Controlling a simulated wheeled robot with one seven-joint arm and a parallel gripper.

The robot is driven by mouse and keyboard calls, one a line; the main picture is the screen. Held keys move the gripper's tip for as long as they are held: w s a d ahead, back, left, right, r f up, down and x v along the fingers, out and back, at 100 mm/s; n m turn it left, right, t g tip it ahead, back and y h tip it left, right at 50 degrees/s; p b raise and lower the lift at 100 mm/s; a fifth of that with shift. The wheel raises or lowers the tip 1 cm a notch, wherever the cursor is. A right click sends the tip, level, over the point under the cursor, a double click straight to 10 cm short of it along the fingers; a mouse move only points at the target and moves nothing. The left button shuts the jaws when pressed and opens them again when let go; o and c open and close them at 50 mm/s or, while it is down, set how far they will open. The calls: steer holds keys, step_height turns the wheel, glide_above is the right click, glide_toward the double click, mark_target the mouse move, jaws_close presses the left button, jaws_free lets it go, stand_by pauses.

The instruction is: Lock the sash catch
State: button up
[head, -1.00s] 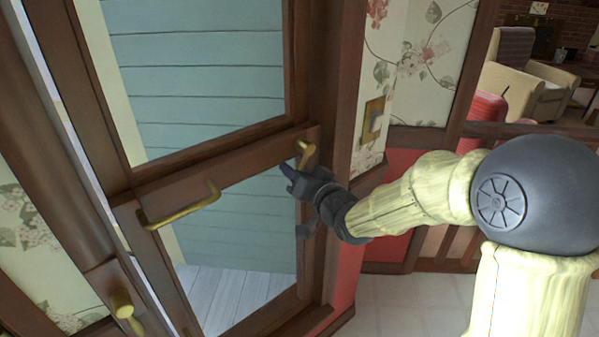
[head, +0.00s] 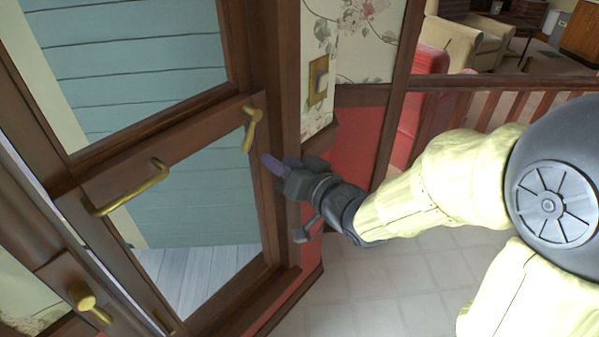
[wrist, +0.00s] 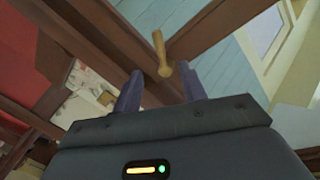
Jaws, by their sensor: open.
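The brass sash catch (head: 251,128) sits at the right end of the brown rail between the upper and lower panes. In the head view its lever hangs down from the rail. My gripper (head: 275,165) is just below and to the right of it, apart from it, with the fingers pointing toward the window. In the wrist view the catch (wrist: 161,55) shows beyond and between the two purple fingertips (wrist: 160,82). The fingers are spread with nothing held between them. A longer brass handle (head: 130,191) is fixed on the same rail, further left.
A brass switch plate (head: 318,80) is on the floral wall right of the window. A red chair (head: 425,100) and a railing (head: 500,110) stand behind my arm. The tiled floor (head: 390,285) below is clear.

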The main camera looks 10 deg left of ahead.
steer(key=b+v, duration=0.4)
steer(key=shift+s+d, duration=0.2)
